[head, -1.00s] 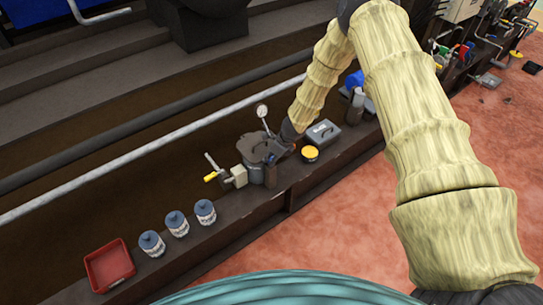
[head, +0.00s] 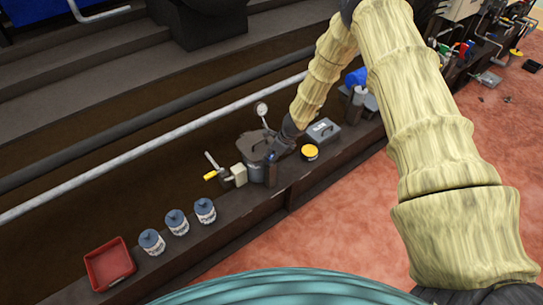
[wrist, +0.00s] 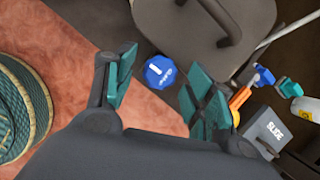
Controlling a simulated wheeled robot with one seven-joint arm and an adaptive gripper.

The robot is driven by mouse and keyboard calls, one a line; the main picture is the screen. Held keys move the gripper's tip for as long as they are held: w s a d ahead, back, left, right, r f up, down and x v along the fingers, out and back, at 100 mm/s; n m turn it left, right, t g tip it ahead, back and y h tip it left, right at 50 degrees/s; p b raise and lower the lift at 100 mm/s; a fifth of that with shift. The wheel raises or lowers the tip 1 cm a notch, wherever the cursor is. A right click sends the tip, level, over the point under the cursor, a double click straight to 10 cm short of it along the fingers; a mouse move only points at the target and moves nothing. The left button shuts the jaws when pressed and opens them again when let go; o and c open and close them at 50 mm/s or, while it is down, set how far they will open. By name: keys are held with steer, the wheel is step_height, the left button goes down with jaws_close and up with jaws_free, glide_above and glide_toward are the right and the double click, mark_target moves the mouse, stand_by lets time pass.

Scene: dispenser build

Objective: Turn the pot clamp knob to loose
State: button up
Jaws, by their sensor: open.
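The pot clamp knob (wrist: 160,72) is a blue, lobed knob with a white pointer mark and small lettering, seen in the wrist view beside the dark pot (wrist: 205,20) with its looped lid handle. My gripper (wrist: 163,88) is open. Its two teal-padded fingers stand on either side of the knob in the picture, with visible gaps, and nothing is held. In the head view, the pot (head: 254,147) stands on the dark bench, and my gripper (head: 271,166) is at its near right side, where my wrist hides the knob.
A grey box marked SLIDE (wrist: 266,130), an orange handle (wrist: 240,97) and a blue valve handle (wrist: 263,77) lie right of my fingers. A gauge (head: 261,110), a yellow-topped tub (head: 310,152), several bottles and a red tray (head: 110,266) line the bench.

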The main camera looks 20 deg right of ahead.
steer(key=v, duration=1.1)
steer(key=shift+s, duration=0.1)
